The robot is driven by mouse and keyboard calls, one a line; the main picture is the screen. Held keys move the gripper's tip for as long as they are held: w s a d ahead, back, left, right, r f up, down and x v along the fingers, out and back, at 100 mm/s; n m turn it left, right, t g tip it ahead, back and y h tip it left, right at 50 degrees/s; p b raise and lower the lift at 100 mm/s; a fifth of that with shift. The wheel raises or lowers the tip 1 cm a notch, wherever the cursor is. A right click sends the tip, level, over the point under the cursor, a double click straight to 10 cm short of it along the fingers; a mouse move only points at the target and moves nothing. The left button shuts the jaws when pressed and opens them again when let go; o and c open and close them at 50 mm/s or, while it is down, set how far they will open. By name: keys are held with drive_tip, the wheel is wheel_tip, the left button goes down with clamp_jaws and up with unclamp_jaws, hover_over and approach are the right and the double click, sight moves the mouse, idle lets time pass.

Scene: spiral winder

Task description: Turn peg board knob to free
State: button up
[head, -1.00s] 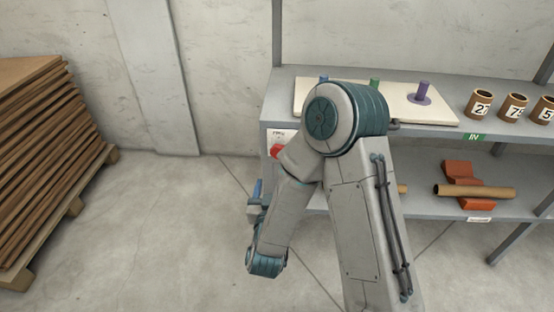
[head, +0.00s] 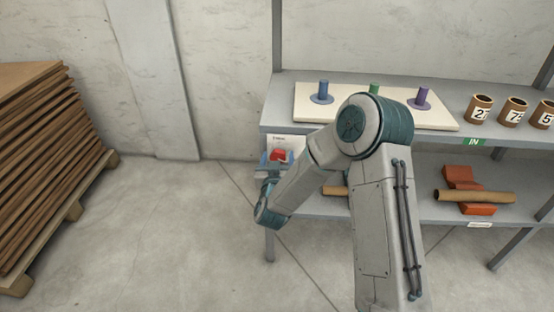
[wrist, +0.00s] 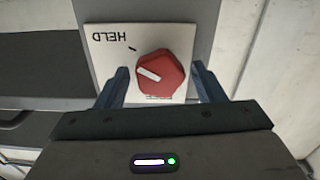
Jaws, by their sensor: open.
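The red knob (wrist: 168,68) sits on a white plate (wrist: 101,42) whose word HELD appears upside down in the wrist view. A white pointer line on the knob slants toward the plate's upper left, on the side of HELD and a short black tick. My gripper (wrist: 160,78) is open, with one blue finger on each side of the knob. I see gaps beside the knob and cannot tell any contact. In the head view the knob (head: 278,155) is red on the shelf's left end, partly hidden by my gripper. The cream peg board (head: 302,112) lies on the upper shelf.
Blue (head: 322,89), green (head: 374,89) and purple (head: 422,95) pegs stand on the board. Numbered brown tubes (head: 480,109) stand to its right. A long brown tube (head: 490,197) rests on a red cradle below. Stacked boards (head: 50,150) stand far left; floor between is clear.

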drive_tip(key=c, duration=1)
drive_tip(key=shift+o, duration=0.2)
